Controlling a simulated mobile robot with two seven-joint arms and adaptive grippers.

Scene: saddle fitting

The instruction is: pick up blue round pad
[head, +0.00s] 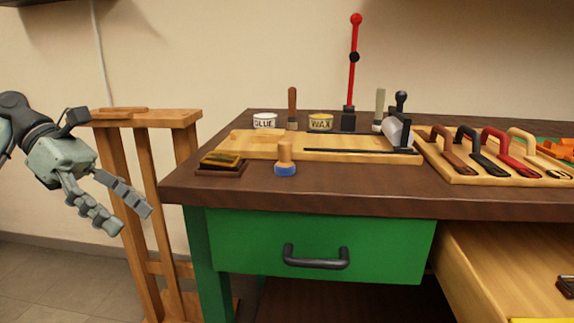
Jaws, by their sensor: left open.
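The blue round pad (285,169) sits on the dark bench top near its front edge, with a short wooden handle (284,152) standing upright on it. My left gripper (137,221) is open and empty, its two fingers pointing down and right. It is left of the bench, in front of a wooden stand, well apart from the pad. My right gripper does not show.
The bench top (400,182) holds a dark block with a yellowish top (222,160) left of the pad and a wooden board (252,143) behind it. A wooden stand (150,119) is at left.

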